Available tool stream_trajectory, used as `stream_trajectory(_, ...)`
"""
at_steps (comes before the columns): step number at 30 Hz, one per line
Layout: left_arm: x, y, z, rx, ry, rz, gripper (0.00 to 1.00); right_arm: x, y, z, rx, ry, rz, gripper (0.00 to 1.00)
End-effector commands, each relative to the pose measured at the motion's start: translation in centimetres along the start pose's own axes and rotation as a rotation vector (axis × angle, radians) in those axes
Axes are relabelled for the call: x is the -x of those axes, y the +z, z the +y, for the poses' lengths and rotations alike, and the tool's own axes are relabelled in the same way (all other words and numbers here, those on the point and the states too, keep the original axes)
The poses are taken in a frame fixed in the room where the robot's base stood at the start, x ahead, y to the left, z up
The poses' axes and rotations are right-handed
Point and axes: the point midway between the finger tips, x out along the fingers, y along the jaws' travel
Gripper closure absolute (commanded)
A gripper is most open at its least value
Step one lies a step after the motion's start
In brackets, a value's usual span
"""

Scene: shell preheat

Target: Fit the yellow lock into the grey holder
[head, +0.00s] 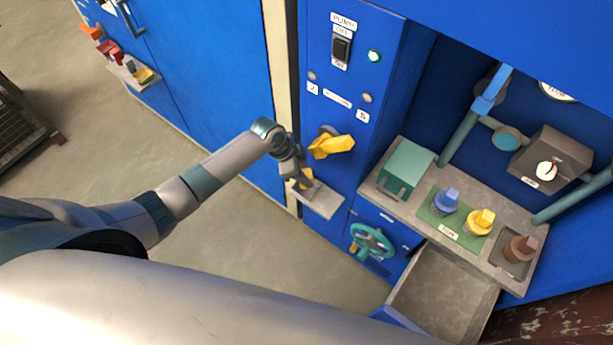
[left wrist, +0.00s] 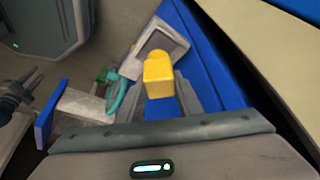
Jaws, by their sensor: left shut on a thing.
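The yellow lock (left wrist: 158,78) is a small yellow block with a rounded top, held between the fingers of my left gripper (left wrist: 160,92) in the left wrist view. In the head view, my left gripper (head: 303,178) is at the left edge of the blue control panel, with the lock (head: 306,183) partly hidden by the fingers. A grey shelf-like piece, apparently the grey holder (head: 322,203), sticks out just below the gripper. It shows beyond the lock in the left wrist view (left wrist: 168,43). I cannot tell whether lock and holder touch. My right gripper is not clearly visible.
A yellow rotary handle (head: 332,145) projects from the panel just above my left gripper. A green handwheel (head: 372,241) and an open grey drawer (head: 445,285) are lower right. A grey counter (head: 408,208) carries a green box and coloured knobs. Floor (head: 220,240) is clear.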

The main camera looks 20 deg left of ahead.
Motion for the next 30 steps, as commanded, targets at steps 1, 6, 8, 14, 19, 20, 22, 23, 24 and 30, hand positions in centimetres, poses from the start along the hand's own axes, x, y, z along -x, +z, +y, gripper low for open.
stream_trajectory(1,0.0,0.0,0.0,0.000,0.000,0.001,0.91,0.0,0.0,-0.1,-0.001,-0.001,0.000,0.69)
stream_trajectory(6,-0.1,0.0,0.0,0.001,0.000,0.000,0.91,0.0,-0.1,-0.3,-0.001,-0.003,0.001,0.69)
stream_trajectory(8,-0.2,0.1,0.1,0.001,0.001,-0.001,0.91,0.1,-0.1,-0.3,-0.001,-0.003,0.001,0.69)
stream_trajectory(14,-2.0,0.9,0.1,0.003,0.002,-0.001,0.91,0.8,-0.1,-0.3,-0.001,-0.003,0.000,0.69)
stream_trajectory(19,-3.0,0.8,-0.4,0.002,0.000,0.000,0.91,1.5,-0.2,-0.2,-0.001,-0.003,0.000,0.69)
stream_trajectory(20,-3.1,0.9,-0.4,0.002,0.001,-0.001,0.91,1.6,-0.2,-0.2,-0.001,-0.003,0.000,0.69)
stream_trajectory(22,-3.4,0.9,-0.5,0.002,0.000,-0.001,0.91,1.6,-0.1,-0.2,-0.001,-0.002,0.000,0.69)
stream_trajectory(23,-3.4,0.8,-0.5,0.001,0.000,0.000,0.91,1.6,-0.1,-0.2,-0.001,-0.002,0.000,0.69)
stream_trajectory(24,-3.5,0.9,-0.5,0.001,0.000,0.000,0.91,1.6,-0.1,-0.1,0.000,-0.002,0.000,0.69)
stream_trajectory(30,-3.5,0.9,-0.6,0.001,0.000,0.000,0.91,1.5,-0.1,0.1,0.000,0.000,0.000,0.69)
